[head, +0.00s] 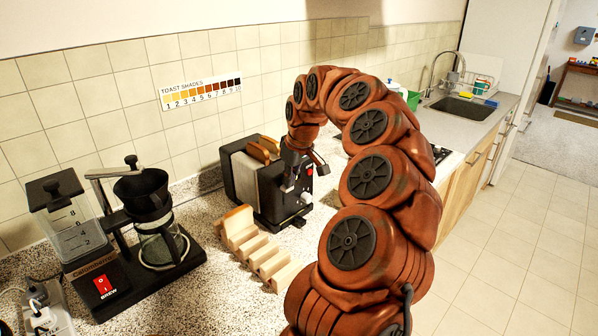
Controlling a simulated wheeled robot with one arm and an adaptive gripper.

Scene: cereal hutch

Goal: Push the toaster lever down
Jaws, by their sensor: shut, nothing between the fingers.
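The toaster (240,178), black with a light metal side, stands on the speckled counter near the tiled wall. Browned bread slices (264,148) stick up from its top slots. Its right end face carries a small red spot and a pale round knob (306,198). My gripper (290,184) is shut and empty, pointing down in front of that end face. I cannot tell whether it touches the toaster. The lever is not clearly distinguishable; the gripper and wrist cover part of that face.
A wooden toast rack (258,246) stands in front of the toaster. A coffee maker (150,235) is at the left, with a white socket block (48,312) at the corner. A toast shade chart (201,92) hangs on the wall. A sink (462,108) is farther right.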

